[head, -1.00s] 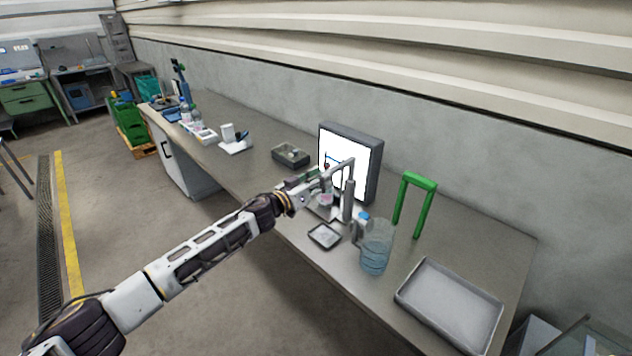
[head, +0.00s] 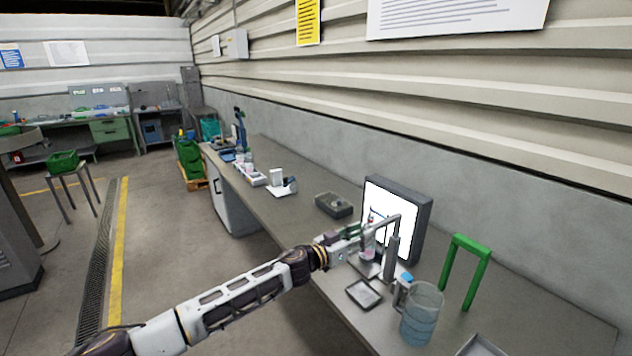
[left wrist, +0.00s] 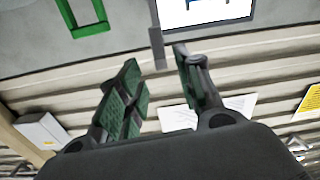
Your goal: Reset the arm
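My left gripper (head: 349,238) is over the bench in front of the lit screen (head: 390,217), beside a grey post with a bent arm (head: 393,240). In the left wrist view, my left gripper (left wrist: 155,85) has its two green-padded fingers apart. Nothing is visibly held between them. The grey post (left wrist: 157,48) shows beyond the gap; I cannot tell how far off it is. A small pink-tinted vessel (head: 367,246) stands just past the gripper, partly hidden by it. My right gripper is not in view.
A clear jug (head: 422,315), a small square tray (head: 363,294) and a green frame (head: 465,270) stand near the post on the bench (head: 545,318). A dark box (head: 334,205) sits further back. The wall runs close behind. The floor left of the bench is open.

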